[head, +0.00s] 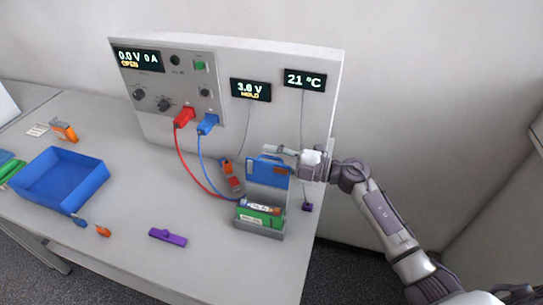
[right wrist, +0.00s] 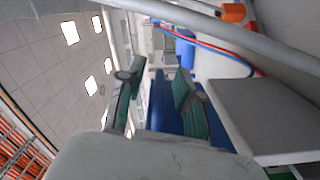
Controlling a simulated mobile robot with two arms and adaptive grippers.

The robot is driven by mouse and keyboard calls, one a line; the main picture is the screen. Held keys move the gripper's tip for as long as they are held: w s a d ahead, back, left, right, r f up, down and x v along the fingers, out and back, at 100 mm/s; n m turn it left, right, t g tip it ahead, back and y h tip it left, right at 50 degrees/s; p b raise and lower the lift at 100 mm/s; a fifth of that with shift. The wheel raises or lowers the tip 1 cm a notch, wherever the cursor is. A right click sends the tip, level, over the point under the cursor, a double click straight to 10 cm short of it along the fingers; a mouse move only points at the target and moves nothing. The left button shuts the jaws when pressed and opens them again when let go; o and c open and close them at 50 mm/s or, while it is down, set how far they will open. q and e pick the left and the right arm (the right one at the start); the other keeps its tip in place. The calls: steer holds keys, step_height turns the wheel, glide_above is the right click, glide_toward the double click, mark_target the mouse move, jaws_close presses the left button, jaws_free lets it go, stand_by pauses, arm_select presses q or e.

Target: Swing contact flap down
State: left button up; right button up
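The blue contact flap (head: 268,166) stands raised at the back of the grey cell holder (head: 258,232), with an orange patch at its right. A green cell (head: 262,217) with a white label lies in the holder below it. My right gripper (head: 274,151) is at the flap's upper right edge in the head view. Its two fingers (right wrist: 158,92) are apart in the right wrist view, with blue surface behind one of them. I cannot tell whether a finger touches the flap. My left gripper is in neither view.
The cycler panel (head: 150,85) stands behind, with red (head: 184,117) and blue (head: 207,123) plugs and cables running to the holder. A blue tray (head: 60,178) stands at the left. A purple piece (head: 168,237) lies in front. The front table (head: 215,270) is clear.

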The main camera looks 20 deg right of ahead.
jaws_close()
